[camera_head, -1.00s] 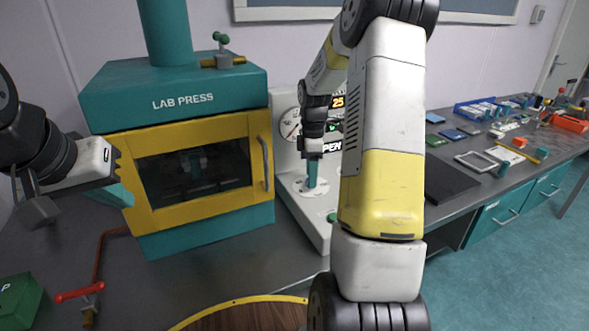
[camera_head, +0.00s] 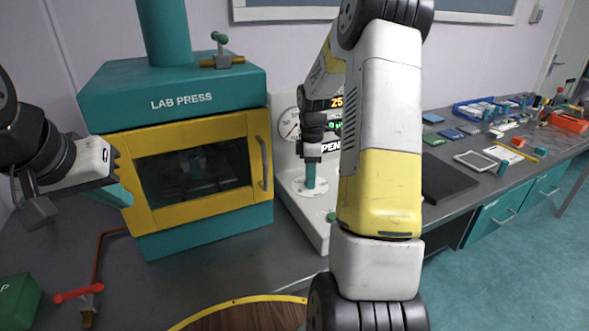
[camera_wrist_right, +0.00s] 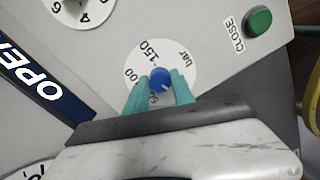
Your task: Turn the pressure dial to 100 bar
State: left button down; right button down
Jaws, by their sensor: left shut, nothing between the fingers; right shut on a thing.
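The pressure dial is a small blue knob (camera_wrist_right: 160,79) on a round white plate (camera_wrist_right: 185,56) marked "bar", "150" and "100", with another number partly hidden. My right gripper (camera_wrist_right: 160,88) is shut on the knob, one teal finger on each side of it. A small pale mark shows on the knob, but its exact reading is unclear. In the head view my right gripper (camera_head: 310,184) points straight down at the white plate (camera_head: 326,189), and its fingers hide the knob. My left gripper (camera_head: 124,196) is shut and empty, in front of the press's left side.
The teal and yellow lab press (camera_head: 190,215) stands left of the control panel. A green CLOSE button (camera_wrist_right: 258,20) and a blue OPEN label (camera_wrist_right: 30,68) lie near the dial. A gauge (camera_head: 289,124) and a partly covered display (camera_head: 336,102) are behind my right arm.

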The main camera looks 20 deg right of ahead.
jog(key=m, duration=0.6)
jog(key=shift+m, duration=0.4)
jog(key=m, duration=1)
jog(key=shift+w+m, duration=0.1)
jog(key=shift+m, duration=0.3)
jog(key=m, duration=0.3)
jog(key=shift+m, duration=0.3)
jog(key=m, duration=0.6)
jog(key=shift+m, duration=0.3)
jog(key=c, duration=1.1)
grip_release()
